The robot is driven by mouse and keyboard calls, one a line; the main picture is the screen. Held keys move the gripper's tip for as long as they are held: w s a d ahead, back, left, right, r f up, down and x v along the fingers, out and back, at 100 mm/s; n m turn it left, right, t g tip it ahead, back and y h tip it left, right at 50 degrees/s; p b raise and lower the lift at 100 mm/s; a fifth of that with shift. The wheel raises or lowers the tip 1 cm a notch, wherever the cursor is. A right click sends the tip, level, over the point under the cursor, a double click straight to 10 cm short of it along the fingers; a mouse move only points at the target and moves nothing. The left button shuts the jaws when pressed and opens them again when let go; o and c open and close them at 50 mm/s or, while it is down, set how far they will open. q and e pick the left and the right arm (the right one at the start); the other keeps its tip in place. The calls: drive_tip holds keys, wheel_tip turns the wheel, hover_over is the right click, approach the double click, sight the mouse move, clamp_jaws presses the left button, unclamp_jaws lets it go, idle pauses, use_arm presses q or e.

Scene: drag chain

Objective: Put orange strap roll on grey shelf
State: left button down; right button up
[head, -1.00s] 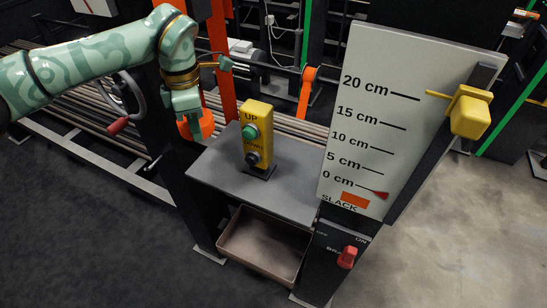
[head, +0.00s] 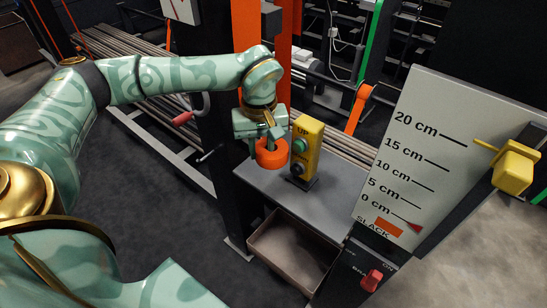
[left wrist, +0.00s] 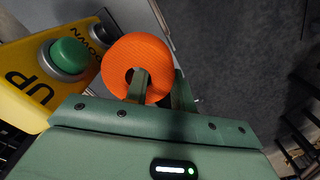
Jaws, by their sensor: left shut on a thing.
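The orange strap roll (head: 272,153) is a short ring with a hole in its middle. My left gripper (head: 266,140) is shut on its wall and holds it over the left part of the grey shelf (head: 262,180). In the left wrist view the roll (left wrist: 137,58) shows with one finger of the gripper (left wrist: 160,88) in the hole and one outside. I cannot tell whether the roll touches the shelf. My right gripper is not in view.
A yellow UP/DOWN button box (head: 307,148) stands on the shelf just right of the roll. A brown bin (head: 290,250) is below the shelf. A white slack gauge board (head: 415,150) with a yellow pointer (head: 514,168) rises at the right. The shelf's front part is bare.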

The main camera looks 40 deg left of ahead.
sight(262, 143)
use_arm(q)
drive_tip(key=w+a+f, duration=0.1)
drive_tip(key=w+a+b, duration=0.1)
drive_tip(key=w, duration=0.1)
drive_tip(key=shift+f, duration=0.4)
drive_tip(key=w+a+f, duration=0.1)
drive_tip(key=f, duration=0.1)
drive_tip(key=w+f+b, duration=0.1)
drive_tip(key=w+a+f+b, duration=0.1)
drive_tip(key=f, duration=0.1)
drive_tip(key=shift+w+a+f, duration=0.35)
drive_tip(key=shift+w, duration=0.05)
wheel_tip(262, 143, down, 3)
drive_tip(key=shift+f+b, duration=0.2)
drive_tip(key=shift+b, duration=0.6)
drive_tip(key=shift+w+r, duration=0.1)
drive_tip(key=shift+r, duration=0.05)
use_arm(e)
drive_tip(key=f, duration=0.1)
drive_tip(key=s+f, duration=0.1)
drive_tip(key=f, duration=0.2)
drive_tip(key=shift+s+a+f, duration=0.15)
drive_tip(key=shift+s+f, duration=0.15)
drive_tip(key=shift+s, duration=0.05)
use_arm(q)
drive_tip(key=c, duration=1.2)
unclamp_jaws()
drive_tip(key=shift+o, duration=0.2)
